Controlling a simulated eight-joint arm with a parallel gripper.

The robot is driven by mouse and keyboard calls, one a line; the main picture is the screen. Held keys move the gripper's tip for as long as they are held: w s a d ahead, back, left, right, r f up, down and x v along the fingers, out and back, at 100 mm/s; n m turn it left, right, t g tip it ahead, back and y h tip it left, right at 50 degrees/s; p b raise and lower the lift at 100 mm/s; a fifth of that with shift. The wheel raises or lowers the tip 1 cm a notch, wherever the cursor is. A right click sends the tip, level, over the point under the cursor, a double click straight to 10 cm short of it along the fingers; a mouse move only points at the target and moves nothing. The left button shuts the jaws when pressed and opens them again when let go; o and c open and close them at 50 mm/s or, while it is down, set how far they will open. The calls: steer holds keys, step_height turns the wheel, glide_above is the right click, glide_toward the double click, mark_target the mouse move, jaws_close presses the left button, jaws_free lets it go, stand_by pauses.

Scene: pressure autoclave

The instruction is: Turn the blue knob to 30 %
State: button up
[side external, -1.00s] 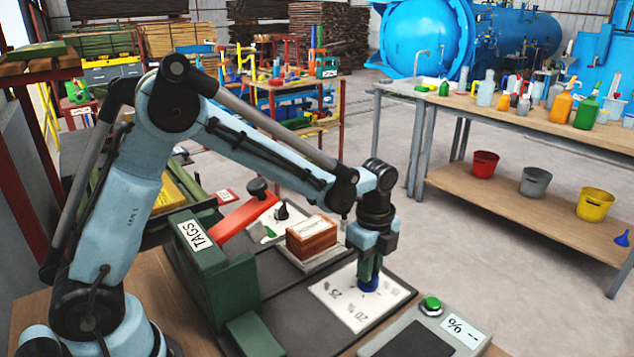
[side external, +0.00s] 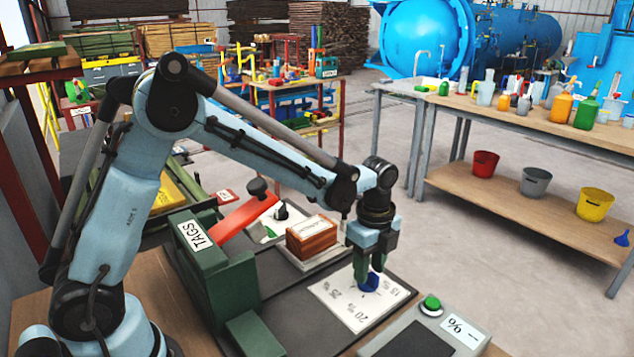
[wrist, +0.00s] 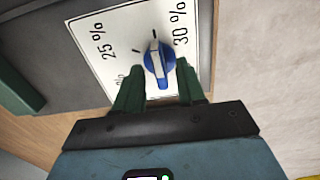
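The blue knob (wrist: 160,63) sits on a white dial plate (wrist: 100,75) printed with percent marks. In the wrist view its white pointer lies between the 25 % label on the left and the 30 % label on the right. The knob (side external: 370,283) also shows in the side view, partly behind a finger. My gripper (wrist: 157,78) has its two green fingers apart, one on each side of the knob's near end. In the side view my gripper (side external: 369,272) is low over the plate. I cannot tell whether either finger touches the knob.
A panel with a green button (side external: 432,304) and a % label stands right of the dial. A brown block (side external: 311,235) lies behind it. A green TAGS box (side external: 215,265) and a red lever (side external: 242,218) are to the left.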

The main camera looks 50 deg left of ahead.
step_height(320, 180, up, 12)
stand_by(0.5)
steer(key=shift+s, duration=0.1)
steer(key=s+a+f+n+t, duration=0.1)
steer(key=s+a+n+t, duration=0.2)
steer(key=s+n, duration=0.4)
steer(key=s+a+f+n+t, duration=0.1)
steer(key=s+a+n+t, duration=0.1)
steer(key=s+n+t, duration=0.2)
steer(key=s+n, duration=0.3)
steer(key=n, duration=0.4)
steer(key=shift+a, duration=0.4)
